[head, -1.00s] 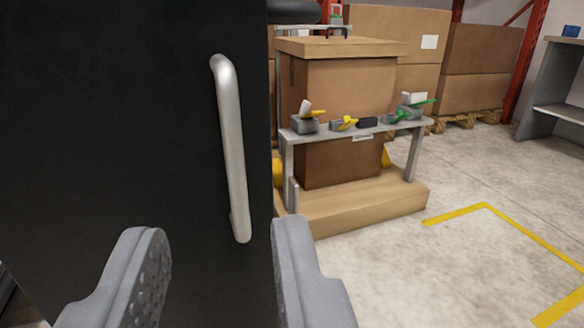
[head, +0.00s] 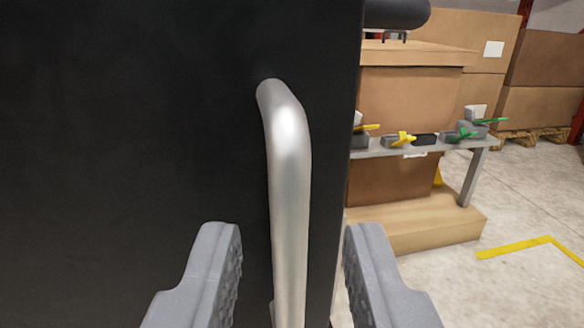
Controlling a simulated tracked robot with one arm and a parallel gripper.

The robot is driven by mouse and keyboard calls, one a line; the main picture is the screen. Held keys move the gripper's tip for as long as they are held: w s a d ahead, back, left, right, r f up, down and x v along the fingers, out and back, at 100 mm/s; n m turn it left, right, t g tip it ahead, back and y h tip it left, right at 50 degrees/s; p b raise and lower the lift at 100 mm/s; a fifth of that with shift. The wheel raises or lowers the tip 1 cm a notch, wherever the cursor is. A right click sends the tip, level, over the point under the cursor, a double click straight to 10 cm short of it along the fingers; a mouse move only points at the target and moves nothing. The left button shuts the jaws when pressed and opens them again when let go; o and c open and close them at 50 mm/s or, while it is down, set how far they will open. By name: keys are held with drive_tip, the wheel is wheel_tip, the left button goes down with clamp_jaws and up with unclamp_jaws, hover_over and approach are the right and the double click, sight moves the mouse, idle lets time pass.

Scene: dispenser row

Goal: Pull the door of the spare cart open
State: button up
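The black door (head: 120,130) of the cart fills the left and middle of the view. A vertical silver bar handle (head: 289,190) is fixed near its right edge. My gripper (head: 292,245) is open, with one grey finger on each side of the handle in the picture. Gaps show between the handle and both fingers, so it is not gripped. The handle's lower end runs down between the fingers toward the bottom of the picture. I cannot tell how far the fingertips are from the door's face.
Right of the door stands a grey rack (head: 470,165) with several dispensers, in front of a large cardboard box (head: 410,95) on a wooden base (head: 430,225). A dark round bar (head: 398,13) juts out at the door's top right. Concrete floor (head: 525,200) with yellow tape is clear at right.

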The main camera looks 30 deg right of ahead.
sight(292, 228)
drive_tip(key=shift+b+x, duration=0.4)
drive_tip(key=shift+x, duration=1.35)
drive_tip(key=shift+r, duration=0.1)
